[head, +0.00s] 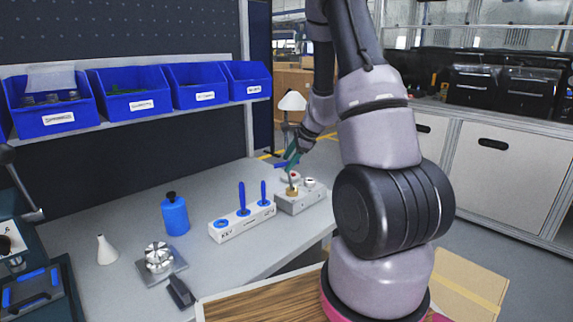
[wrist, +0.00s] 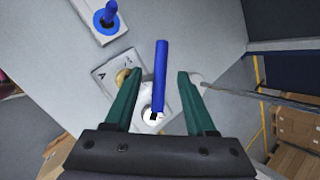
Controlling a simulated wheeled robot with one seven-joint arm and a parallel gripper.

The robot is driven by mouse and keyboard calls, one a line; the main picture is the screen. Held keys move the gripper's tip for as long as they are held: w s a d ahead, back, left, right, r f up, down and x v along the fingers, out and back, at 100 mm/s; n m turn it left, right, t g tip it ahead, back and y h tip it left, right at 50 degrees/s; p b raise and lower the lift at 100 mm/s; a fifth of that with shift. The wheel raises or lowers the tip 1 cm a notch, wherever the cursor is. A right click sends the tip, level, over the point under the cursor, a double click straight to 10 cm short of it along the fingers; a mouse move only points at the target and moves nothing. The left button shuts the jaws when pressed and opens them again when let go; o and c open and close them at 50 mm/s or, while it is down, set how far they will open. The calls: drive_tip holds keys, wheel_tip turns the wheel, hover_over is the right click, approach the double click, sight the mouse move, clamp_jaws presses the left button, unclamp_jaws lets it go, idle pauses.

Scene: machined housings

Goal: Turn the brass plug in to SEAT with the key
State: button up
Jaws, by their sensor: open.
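The grey housing (head: 303,203) stands on the bench near its right end. Its brass plug (head: 292,191) is on top, and it also shows in the wrist view (wrist: 122,77), left of my left finger. My gripper (head: 291,158) is above the housing, with its teal fingers spread. A blue key (wrist: 160,75) lies between the open fingers, with a gap on each side. In the head view its blue part (head: 281,164) looks tilted. Its end appears near a white ring (wrist: 152,112); I cannot tell whether it sits in it. The SEAT mark is not readable.
A white key rack (head: 240,225) with two upright blue keys stands left of the housing. A blue bottle (head: 175,216), a white cone (head: 106,250) and a metal fixture (head: 159,258) are farther left. Blue bins (head: 135,92) line the back. Bare bench lies in front of the rack.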

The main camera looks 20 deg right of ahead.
drive_tip(key=shift+x, duration=1.2)
clamp_jaws()
drive_tip(key=shift+s+m+t+h, duration=0.1)
drive_tip(key=shift+m+t+h, duration=0.2)
drive_tip(key=shift+m+h, duration=0.8)
drive_tip(key=shift+m+y, duration=0.4)
drive_tip(key=shift+f, duration=0.1)
drive_tip(key=shift+o, duration=0.2)
unclamp_jaws()
